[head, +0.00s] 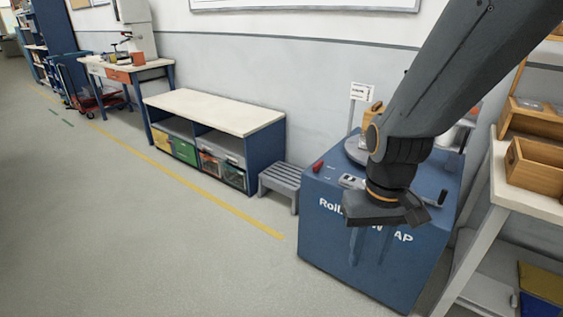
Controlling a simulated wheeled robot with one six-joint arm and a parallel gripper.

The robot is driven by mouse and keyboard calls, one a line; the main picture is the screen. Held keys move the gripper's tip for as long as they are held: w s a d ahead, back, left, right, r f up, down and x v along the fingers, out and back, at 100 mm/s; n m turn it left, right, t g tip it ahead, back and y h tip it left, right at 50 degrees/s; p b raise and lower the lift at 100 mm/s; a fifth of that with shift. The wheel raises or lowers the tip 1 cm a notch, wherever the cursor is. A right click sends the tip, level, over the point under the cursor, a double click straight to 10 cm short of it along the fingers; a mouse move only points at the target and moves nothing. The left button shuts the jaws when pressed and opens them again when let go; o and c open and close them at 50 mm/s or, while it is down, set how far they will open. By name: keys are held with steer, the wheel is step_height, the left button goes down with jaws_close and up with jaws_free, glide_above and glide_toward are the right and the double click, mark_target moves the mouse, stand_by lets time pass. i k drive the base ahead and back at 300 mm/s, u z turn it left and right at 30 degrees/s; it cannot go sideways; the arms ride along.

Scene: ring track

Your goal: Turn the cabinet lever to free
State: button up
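The blue cabinet (325,235) stands at the right, with white lettering on its front partly hidden by my arm. A small red-tipped part (318,166) sits at the left edge of its top, and a dark handle (440,199) shows at the right edge. I cannot tell for sure which of them is the lever, or its setting. My gripper (371,245) points down in front of the cabinet's face. Its two fingers are apart with nothing seen between them. It appears clear of both parts. My arm hides much of the cabinet top.
A grey step stool (280,182) stands just left of the cabinet, beside a low bench (215,110) with bins. A shelf with wooden boxes (535,165) is close on the right. A small sign (361,92) stands behind the cabinet. The floor at left is open.

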mark_target(315, 170)
steer(key=u, duration=0.05)
steer(key=i, duration=1.15)
steer(key=z, duration=0.7)
